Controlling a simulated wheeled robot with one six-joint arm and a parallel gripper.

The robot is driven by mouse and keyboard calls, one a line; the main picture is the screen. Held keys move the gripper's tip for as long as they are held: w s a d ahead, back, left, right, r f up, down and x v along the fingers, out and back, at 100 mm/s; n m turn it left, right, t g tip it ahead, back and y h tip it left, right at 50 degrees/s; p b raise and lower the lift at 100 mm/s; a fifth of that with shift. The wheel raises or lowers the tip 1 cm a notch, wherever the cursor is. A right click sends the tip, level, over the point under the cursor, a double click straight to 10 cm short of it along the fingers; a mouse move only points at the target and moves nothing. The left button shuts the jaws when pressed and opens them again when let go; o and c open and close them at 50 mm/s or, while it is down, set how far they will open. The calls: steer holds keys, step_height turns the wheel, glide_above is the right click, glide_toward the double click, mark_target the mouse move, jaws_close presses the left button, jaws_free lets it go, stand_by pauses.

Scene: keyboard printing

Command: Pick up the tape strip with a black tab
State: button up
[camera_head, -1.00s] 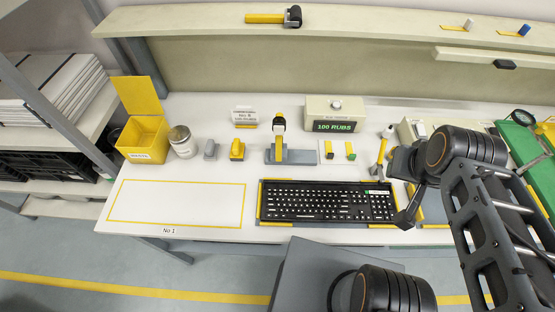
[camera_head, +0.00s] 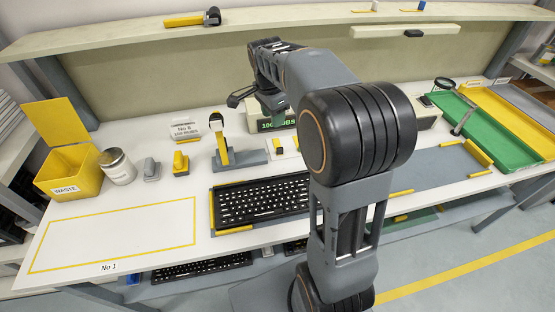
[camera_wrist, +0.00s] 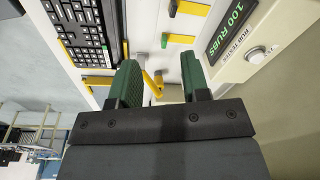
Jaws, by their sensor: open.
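On the pale bar under the shelf in the head view is a small black tab (camera_head: 413,33). Whether a tape strip is attached to it is too small to tell. Two tape strips lie on the shelf above, one with a white tab (camera_head: 375,5) and one with a blue tab (camera_head: 421,6). My gripper (camera_head: 238,98) is in front of the green-lit display, well left of and below the black tab. In the wrist view my gripper (camera_wrist: 160,80) shows two green fingers apart, with nothing held between them.
The display box (camera_wrist: 228,45) is close at the right of the wrist view. A black keyboard (camera_head: 262,200) lies on the table, with a yellow waste bin (camera_head: 70,170) at left. A yellow and black tool (camera_head: 192,19) lies on the shelf. Green and yellow trays (camera_head: 495,125) are at right.

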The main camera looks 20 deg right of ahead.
steer(key=w+d+f+m+g+b, duration=0.1)
steer(key=w+d+f+m+b, duration=0.15)
steer(key=w+f, duration=0.2)
steer(key=m, duration=0.2)
glide_above(280, 148)
steer(key=shift+n, duration=0.25)
steer(key=f, duration=0.5)
steer(key=a+f, duration=0.1)
steer(key=f, duration=0.2)
steer(key=shift+f+p, duration=0.15)
steer(key=shift+p, duration=0.25)
steer(key=shift+d+f, duration=0.15)
steer(key=shift+f, duration=0.85)
steer(key=shift+d+f, duration=0.2)
steer(key=shift+f, duration=0.75)
steer(key=shift+d+f, duration=0.15)
steer(key=shift+f, duration=0.85)
jaws_close()
